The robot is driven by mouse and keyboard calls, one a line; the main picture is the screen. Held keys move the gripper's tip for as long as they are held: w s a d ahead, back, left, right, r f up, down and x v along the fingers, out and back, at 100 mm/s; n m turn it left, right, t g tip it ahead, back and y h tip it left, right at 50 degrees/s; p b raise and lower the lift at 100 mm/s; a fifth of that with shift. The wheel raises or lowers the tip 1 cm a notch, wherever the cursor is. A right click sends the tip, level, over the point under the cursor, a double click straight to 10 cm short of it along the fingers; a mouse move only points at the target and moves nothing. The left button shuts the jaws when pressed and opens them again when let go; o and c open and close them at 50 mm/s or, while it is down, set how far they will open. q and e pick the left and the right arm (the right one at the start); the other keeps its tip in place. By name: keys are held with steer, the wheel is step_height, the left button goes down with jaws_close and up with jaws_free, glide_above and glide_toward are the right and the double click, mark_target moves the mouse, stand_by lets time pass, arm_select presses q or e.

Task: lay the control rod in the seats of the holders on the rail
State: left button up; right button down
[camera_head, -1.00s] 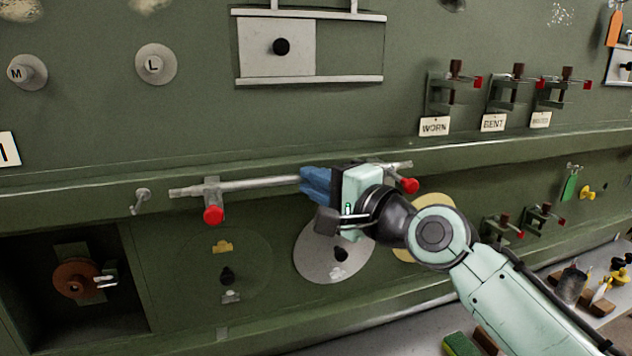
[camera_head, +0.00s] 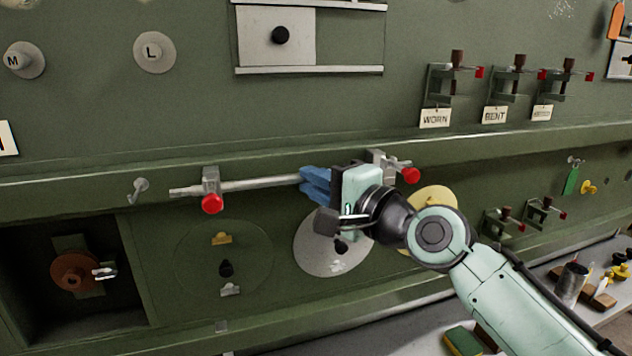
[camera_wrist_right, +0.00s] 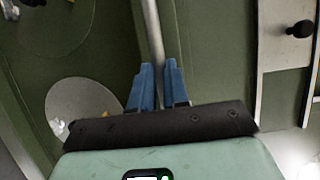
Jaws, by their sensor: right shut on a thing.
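The control rod (camera_head: 255,185) is a thin pale grey bar lying nearly level along the green rail (camera_head: 90,190). Its left end sticks out past the left holder (camera_head: 211,181), a grey block with a red knob (camera_head: 212,203). The rod meets that block; I cannot tell whether it rests fully in the seat. My right gripper (camera_head: 314,183) has its blue fingers shut on the rod, left of the right holder (camera_head: 377,158). My gripper hides the rod's right part. In the right wrist view the rod (camera_wrist_right: 153,30) runs up from between the fingers (camera_wrist_right: 158,75). My left gripper is out of view.
A small grey hook (camera_head: 138,190) sits on the rail at left. Clamps with WORN (camera_head: 435,118) and BENT (camera_head: 495,115) tags are above right. A round grey disc (camera_head: 320,250) is below my gripper. A bench with loose items is at lower right.

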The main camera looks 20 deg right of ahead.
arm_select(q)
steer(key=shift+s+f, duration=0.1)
arm_select(e)
steer(key=shift+f, duration=0.1)
steer(key=c, duration=1)
jaws_free()
steer(key=shift+c, duration=0.2)
arm_select(q)
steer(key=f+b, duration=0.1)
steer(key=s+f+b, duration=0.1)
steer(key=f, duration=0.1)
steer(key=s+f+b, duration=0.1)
steer(key=b, duration=0.1)
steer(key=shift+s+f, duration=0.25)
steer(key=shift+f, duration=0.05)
arm_select(e)
steer(key=v, duration=1.3)
steer(key=shift+s, duration=0.2)
